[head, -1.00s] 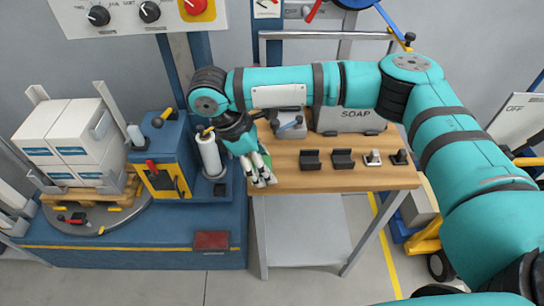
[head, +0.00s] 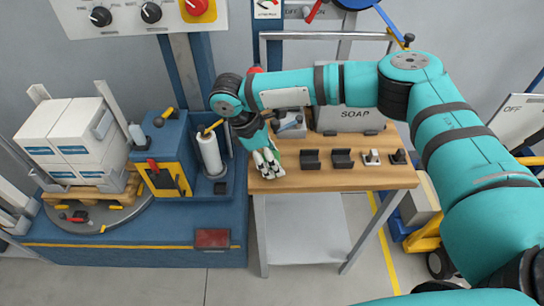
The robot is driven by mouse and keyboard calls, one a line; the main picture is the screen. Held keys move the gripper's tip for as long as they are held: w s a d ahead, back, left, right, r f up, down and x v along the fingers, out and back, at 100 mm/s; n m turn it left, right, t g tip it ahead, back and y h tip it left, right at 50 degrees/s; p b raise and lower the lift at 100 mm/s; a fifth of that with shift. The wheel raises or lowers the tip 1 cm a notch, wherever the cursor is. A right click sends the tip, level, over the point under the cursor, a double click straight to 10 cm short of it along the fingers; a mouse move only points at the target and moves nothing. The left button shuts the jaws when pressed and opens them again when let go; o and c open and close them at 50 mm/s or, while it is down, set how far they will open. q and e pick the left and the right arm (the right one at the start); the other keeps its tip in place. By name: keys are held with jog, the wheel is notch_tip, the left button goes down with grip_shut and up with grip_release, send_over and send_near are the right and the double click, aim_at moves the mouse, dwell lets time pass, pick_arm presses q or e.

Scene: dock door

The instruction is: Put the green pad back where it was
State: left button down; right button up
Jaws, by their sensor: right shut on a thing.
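My right gripper (head: 267,165) is over the left end of the wooden tabletop, fingers pointing down. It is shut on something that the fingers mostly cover. A small bit of green shows beside the fingers, which fits the green pad, but its outline is hidden. I cannot tell whether the pad touches the tabletop. My left gripper is out of view.
A white roll (head: 210,156) stands on the blue machine to the left. The table's front middle is clear.

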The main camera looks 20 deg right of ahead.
jog(key=o, duration=1)
jog(key=b+v, duration=0.1)
jog(key=v, duration=1.1)
jog(key=shift+r, duration=0.15)
